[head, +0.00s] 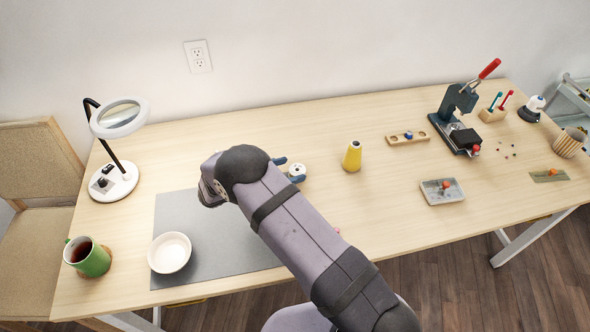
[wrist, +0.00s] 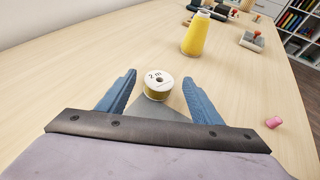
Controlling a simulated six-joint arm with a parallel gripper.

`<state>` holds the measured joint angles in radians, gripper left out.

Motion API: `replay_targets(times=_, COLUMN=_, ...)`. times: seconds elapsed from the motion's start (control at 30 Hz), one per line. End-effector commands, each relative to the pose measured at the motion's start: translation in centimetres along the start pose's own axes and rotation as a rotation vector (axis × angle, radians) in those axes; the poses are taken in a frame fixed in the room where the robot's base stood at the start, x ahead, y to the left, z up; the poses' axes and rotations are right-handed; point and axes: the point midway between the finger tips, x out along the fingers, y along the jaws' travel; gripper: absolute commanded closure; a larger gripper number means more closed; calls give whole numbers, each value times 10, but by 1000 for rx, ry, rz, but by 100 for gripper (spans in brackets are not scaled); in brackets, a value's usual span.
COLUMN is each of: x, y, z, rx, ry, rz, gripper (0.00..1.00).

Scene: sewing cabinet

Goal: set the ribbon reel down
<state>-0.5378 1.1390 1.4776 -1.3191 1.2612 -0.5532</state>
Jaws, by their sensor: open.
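The ribbon reel (wrist: 158,86) has a white top marked "2 m" and a yellowish side. It is flat side up between the two blue fingers of my gripper (wrist: 159,77), which are open with a gap on each side of it. In the wrist view it appears at the corner of the grey mat (wrist: 165,108), over or on the wooden table. In the head view the reel (head: 297,171) shows just past my gripper (head: 289,168), and my arm hides part of the mat (head: 215,245).
A yellow cone (head: 352,157) stands right of the reel. A small pink piece (wrist: 273,122) lies to the right. A white bowl (head: 170,252), a green mug (head: 90,258) and a magnifier lamp (head: 118,185) are at left. A press (head: 455,115) stands at the right.

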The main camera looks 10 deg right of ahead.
Motion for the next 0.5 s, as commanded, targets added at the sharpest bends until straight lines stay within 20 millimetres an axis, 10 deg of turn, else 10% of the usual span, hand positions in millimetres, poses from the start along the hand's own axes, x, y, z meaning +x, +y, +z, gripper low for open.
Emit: replay_targets(times=0.5, x=-78, y=0, z=-1, rx=1, ry=0, rz=0, gripper=40)
